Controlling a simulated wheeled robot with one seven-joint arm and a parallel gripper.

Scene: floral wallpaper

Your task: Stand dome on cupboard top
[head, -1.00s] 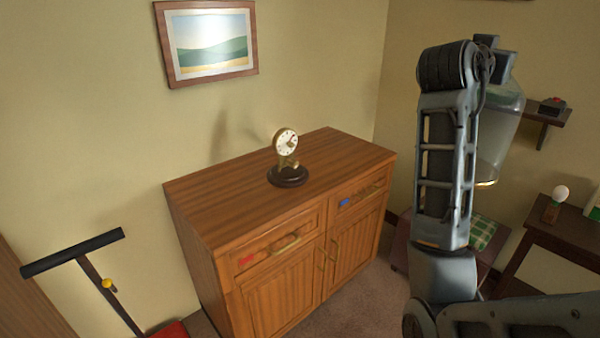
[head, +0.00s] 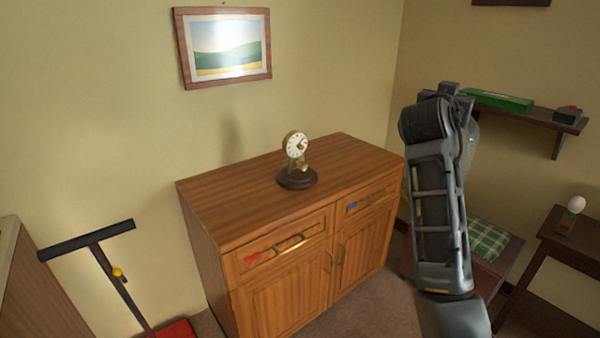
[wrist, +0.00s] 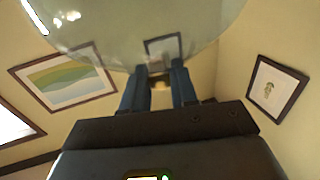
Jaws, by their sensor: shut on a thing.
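The glass dome (wrist: 130,35) is clear and fills the top of the wrist view. My gripper (wrist: 158,82) is shut on it, with two dark fingers at its near side. In the head view a sliver of the dome (head: 472,143) shows at the right, mostly hidden behind my arm; the fingers are hidden there. The dome is in the air, to the right of the wooden cupboard. The cupboard top (head: 230,200) carries a small gold clock (head: 296,150) on a dark round base (head: 296,180), uncovered.
The cupboard top is bare around the clock. A framed landscape (head: 224,45) hangs above. At the right are a wall shelf (head: 535,119) with a green box (head: 498,100), a small dark table (head: 570,232) and a stool with a checked cushion (head: 488,240). A T-handled thing (head: 88,241) stands left.

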